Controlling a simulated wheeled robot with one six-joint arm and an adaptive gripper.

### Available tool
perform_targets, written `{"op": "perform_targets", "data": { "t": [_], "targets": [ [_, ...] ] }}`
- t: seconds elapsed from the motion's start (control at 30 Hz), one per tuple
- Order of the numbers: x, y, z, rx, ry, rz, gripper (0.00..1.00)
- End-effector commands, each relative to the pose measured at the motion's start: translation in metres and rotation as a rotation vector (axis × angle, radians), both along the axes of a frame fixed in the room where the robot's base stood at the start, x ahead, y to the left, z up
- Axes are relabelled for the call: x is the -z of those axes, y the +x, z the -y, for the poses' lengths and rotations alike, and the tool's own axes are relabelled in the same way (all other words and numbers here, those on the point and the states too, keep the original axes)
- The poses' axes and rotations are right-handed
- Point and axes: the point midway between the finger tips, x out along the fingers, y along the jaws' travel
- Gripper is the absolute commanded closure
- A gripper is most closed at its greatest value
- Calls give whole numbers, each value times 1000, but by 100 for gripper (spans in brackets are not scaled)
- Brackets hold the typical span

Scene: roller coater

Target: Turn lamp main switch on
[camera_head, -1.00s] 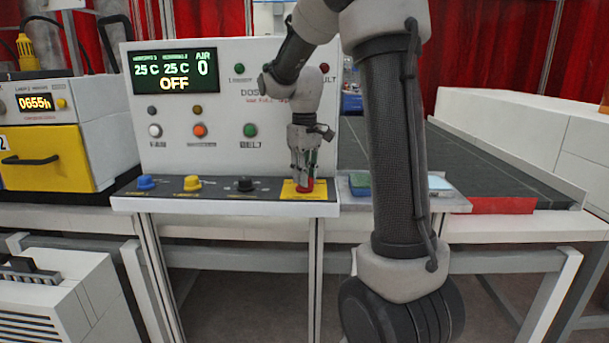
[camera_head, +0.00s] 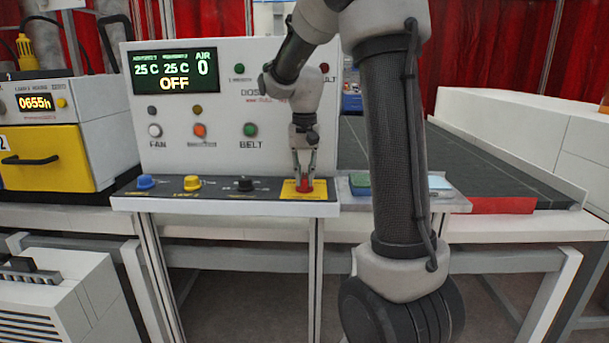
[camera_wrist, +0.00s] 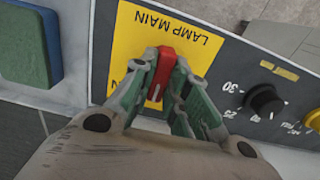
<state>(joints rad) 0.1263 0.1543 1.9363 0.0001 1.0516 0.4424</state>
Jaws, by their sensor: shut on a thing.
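The lamp main switch is a red knob (camera_wrist: 161,75) on a yellow plate (camera_wrist: 190,40) lettered "LAMP MAIN" in the wrist view. In the head view the red knob (camera_head: 305,187) sits at the right end of the sloped control panel. My gripper (camera_head: 304,182) points down over the plate with its fingers at the knob. In the wrist view my gripper (camera_wrist: 160,85) has its green-padded fingers on both sides of the knob, shut on it. The panel display (camera_head: 175,71) reads OFF, with 25 C twice and AIR 0.
Left of the switch on the panel are a black knob (camera_head: 245,184), a yellow knob (camera_head: 192,183) and a blue knob (camera_head: 146,182). A green and blue block (camera_head: 360,183) lies just right of the panel. The conveyor belt (camera_head: 470,165) runs off to the right.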

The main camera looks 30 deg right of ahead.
Motion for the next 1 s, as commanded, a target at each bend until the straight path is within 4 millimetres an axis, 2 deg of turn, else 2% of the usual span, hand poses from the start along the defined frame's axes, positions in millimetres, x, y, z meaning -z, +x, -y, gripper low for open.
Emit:
{"op": "perform_targets", "data": {
  "t": [0.6, 1.0],
  "targets": [
    [-1, 1, 0, 561, -1, 3, 100],
    [-1, 1, 0, 778, -1, 3, 100]
  ]
}}
